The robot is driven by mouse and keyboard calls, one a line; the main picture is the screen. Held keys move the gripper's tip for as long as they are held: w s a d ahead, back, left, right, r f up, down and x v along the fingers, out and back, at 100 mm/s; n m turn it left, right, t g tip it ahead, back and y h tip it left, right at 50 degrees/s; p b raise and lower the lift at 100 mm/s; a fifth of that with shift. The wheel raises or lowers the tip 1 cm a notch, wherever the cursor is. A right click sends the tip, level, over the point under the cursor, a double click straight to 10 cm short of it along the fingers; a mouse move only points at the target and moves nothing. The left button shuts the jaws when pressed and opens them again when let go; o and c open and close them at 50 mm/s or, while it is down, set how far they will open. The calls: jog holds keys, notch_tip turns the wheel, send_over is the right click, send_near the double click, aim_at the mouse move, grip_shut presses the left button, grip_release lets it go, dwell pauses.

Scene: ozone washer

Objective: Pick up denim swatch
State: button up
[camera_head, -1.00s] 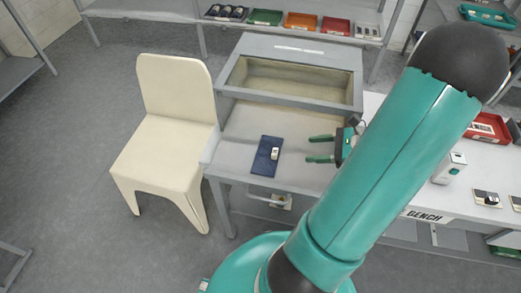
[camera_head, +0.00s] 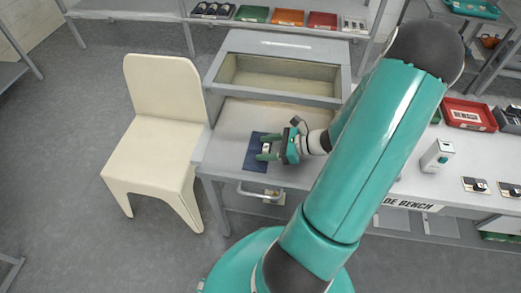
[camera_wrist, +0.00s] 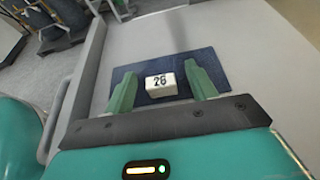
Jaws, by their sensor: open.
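The denim swatch is a dark blue rectangle (camera_head: 254,158) lying flat on the grey bench top in front of the washer's glass-fronted box. In the wrist view the swatch (camera_wrist: 218,70) lies beyond and beneath my fingers, with a small white block marked 26 (camera_wrist: 161,85) on it. My gripper (camera_head: 266,151) is open, its two green fingers pointing left over the swatch. In the wrist view my gripper (camera_wrist: 160,90) has the white block between its fingertips, with gaps on both sides. The gripper hides part of the swatch in the head view.
A cream chair (camera_head: 155,140) stands left of the bench. The grey washer box (camera_head: 280,70) rises behind the swatch. A white dispenser (camera_head: 436,156) and a red tray (camera_head: 468,114) are on the bench to the right. Shelves with coloured trays stand behind.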

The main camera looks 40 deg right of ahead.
jog(key=c, duration=1.1)
jog(key=shift+c, duration=0.3)
jog(key=shift+w+r, duration=0.1)
